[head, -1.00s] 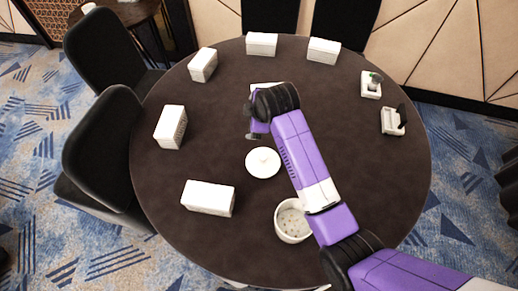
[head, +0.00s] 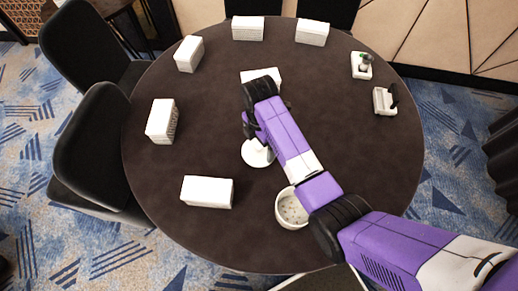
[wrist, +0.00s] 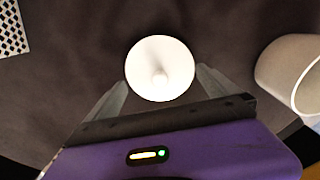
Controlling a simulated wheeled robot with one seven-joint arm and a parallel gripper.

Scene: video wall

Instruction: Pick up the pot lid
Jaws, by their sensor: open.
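The pot lid (head: 257,154) is a white round disc with a small knob, lying on the dark round table (head: 330,120). In the wrist view the lid (wrist: 160,68) shows whole, with its knob facing the camera. My gripper (wrist: 162,85) is open, its two grey fingers to the left and right of the lid's near part in that view. No contact with the lid is visible, and the height of the fingers above it is hard to judge. In the head view my wrist hides part of the gripper and the lid's upper edge.
A white pot (head: 291,207) stands to the lid's lower right, partly behind my arm; it also shows in the wrist view (wrist: 290,72). Several white boxes (head: 207,191) stand around the table. Two small devices (head: 385,101) are at the right. Black chairs (head: 95,150) stand at the left.

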